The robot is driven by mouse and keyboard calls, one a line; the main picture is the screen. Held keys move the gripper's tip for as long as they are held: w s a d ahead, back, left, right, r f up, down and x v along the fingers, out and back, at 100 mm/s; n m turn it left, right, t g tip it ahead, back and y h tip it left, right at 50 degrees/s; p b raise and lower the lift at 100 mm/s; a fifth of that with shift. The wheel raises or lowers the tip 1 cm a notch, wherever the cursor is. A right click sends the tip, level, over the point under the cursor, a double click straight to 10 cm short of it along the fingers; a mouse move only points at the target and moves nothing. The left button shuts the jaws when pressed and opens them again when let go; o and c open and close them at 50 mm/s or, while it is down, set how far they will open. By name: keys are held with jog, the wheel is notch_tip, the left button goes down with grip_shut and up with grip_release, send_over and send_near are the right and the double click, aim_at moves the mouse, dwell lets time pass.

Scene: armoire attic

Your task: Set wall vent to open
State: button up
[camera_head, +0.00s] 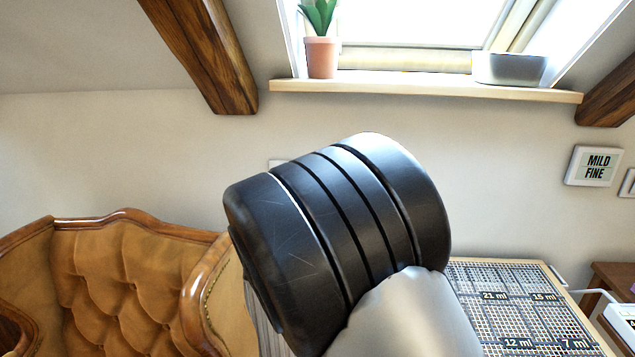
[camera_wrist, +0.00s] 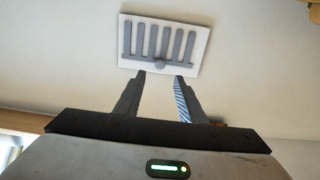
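The wall vent (camera_wrist: 162,43) shows in the wrist view as a white plate with several grey upright slats and a round grey knob at its lower middle. In the head view my arm covers nearly all of it; a small pale edge (camera_head: 279,162) beside the arm may be part of it. My gripper (camera_wrist: 164,75) is open, its two fingers apart with nothing between them. Its fingertips appear just below the vent's lower edge, one on each side of the knob. I cannot tell whether they touch the wall or the vent.
A window ledge (camera_head: 425,88) with a potted plant (camera_head: 322,57) and a grey planter (camera_head: 510,69) juts out above. A tufted armchair (camera_head: 110,270) stands left. A grid-topped table (camera_head: 515,305) stands right. Wooden beams (camera_head: 205,55) slope down the ceiling.

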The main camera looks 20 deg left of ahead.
jog(key=w+a, duration=0.1)
jog(key=w, duration=0.7)
jog(key=shift+w+a+b, duration=0.35)
grip_shut()
